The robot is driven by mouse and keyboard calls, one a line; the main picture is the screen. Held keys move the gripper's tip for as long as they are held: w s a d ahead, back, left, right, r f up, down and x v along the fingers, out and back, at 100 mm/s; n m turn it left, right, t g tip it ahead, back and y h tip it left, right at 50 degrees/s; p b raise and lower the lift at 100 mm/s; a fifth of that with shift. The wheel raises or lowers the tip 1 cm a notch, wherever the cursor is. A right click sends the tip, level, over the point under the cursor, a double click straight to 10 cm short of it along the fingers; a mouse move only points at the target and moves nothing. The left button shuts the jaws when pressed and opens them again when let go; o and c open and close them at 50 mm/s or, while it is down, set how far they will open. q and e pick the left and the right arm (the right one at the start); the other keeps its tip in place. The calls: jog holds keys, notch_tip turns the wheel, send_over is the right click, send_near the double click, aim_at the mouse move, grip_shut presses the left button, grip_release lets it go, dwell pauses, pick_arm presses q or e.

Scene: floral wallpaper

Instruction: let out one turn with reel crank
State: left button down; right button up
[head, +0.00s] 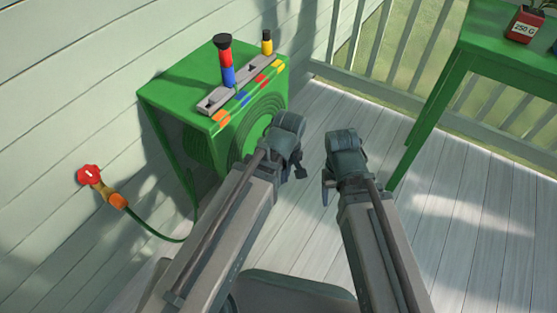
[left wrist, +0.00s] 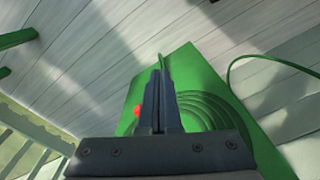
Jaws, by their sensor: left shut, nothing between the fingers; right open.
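The green hose reel box (head: 180,95) stands against the wall, with its ringed round face turned toward my arms. My left gripper (head: 299,172) is just in front of that face, shut and empty. In the left wrist view its shut fingers (left wrist: 160,95) lie across the reel face (left wrist: 215,112). A small red piece (left wrist: 136,111) shows beside the fingers; I cannot tell whether it is the crank's knob. The crank itself is not clearly visible in the head view, where my left wrist covers part of the face. My right gripper (head: 326,190) is open and empty, to the right of the reel.
A grey slotted bar (head: 245,82) with coloured pieces lies on the box top. A red-handled tap (head: 89,175) on the wall feeds a green hose (head: 158,235). A green table (head: 500,50) stands at right with a red pot (head: 524,25). Deck boards (head: 460,215) between are clear.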

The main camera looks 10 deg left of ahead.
pick_arm(q)
jog(key=w+a+n, duration=0.3)
jog(key=a+n, duration=0.1)
jog(key=n, duration=0.8)
jog(key=w+a+f+n+t+h+b, duration=0.1)
jog(key=w+a+n, duration=0.2)
jog(key=n, duration=0.8)
jog(key=shift+w+a+f+n, duration=0.15)
jog(key=shift+w+a+n, duration=0.25)
jog(key=shift+a, duration=0.1)
pick_arm(e)
jog(key=shift+w+d+f, duration=0.2)
jog(key=shift+d+f, duration=0.2)
jog(key=shift+f, duration=0.4)
pick_arm(q)
jog(key=shift+b, duration=0.3)
notch_tip(320, 180, down, 11)
jog(key=w+b, duration=0.2)
jog(key=b, duration=0.8)
jog(key=w+d+r+p, duration=0.1)
jog(key=w+r+p, duration=0.1)
jog(key=r, duration=0.1)
jog(key=shift+w+d, duration=0.4)
pick_arm(e)
notch_tip(320, 180, down, 8)
pick_arm(q)
jog(key=shift+a+t, duration=0.1)
jog(key=shift+t, duration=0.2)
